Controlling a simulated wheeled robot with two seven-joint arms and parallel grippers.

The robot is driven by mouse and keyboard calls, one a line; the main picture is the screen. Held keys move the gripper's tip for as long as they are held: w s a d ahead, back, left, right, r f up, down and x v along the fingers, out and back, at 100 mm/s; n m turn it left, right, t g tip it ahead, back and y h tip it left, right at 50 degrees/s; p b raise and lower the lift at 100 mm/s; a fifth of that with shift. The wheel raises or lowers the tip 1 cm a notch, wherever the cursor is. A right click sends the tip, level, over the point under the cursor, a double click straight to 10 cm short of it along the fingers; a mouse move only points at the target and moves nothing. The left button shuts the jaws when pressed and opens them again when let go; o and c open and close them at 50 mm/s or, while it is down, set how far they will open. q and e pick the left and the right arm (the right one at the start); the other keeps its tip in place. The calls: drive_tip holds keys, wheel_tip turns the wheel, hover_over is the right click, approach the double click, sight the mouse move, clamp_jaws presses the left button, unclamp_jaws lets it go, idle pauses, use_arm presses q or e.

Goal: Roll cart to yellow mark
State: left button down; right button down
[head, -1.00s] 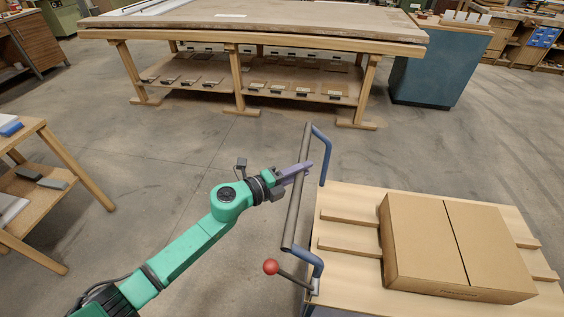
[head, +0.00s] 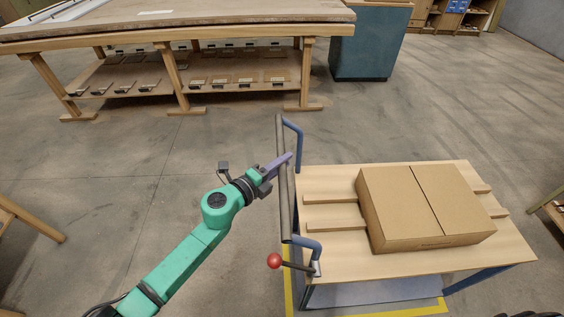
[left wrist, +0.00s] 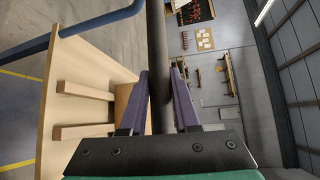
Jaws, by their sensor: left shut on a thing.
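The cart (head: 335,262) has a light wooden top with a grey push bar (head: 283,205) on blue brackets at its left end. A closed cardboard box (head: 425,205) lies on its top between wooden strips. My left gripper (head: 284,163) is shut on the push bar, and in the left wrist view its purple fingers (left wrist: 160,105) stand either side of the bar. A yellow mark (head: 400,309) shows as floor lines along the cart's front and left edges, partly hidden under the cart. My right gripper is not in view.
A red-knobbed lever (head: 274,261) sticks out at the cart's near left corner. A long workbench (head: 180,38) and a blue cabinet (head: 366,45) stand at the back. Wooden furniture (head: 30,220) stands at the left edge. The floor between is clear.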

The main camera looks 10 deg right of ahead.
use_arm(q)
drive_tip(key=c, duration=0.7)
unclamp_jaws()
drive_tip(key=shift+f, duration=0.15)
drive_tip(key=shift+o, duration=0.2)
drive_tip(key=shift+a, duration=0.15)
drive_tip(key=b+v, duration=0.3)
drive_tip(key=v, duration=1.1)
drive_tip(key=shift+s+a, duration=0.2)
drive_tip(key=shift+s, duration=0.05)
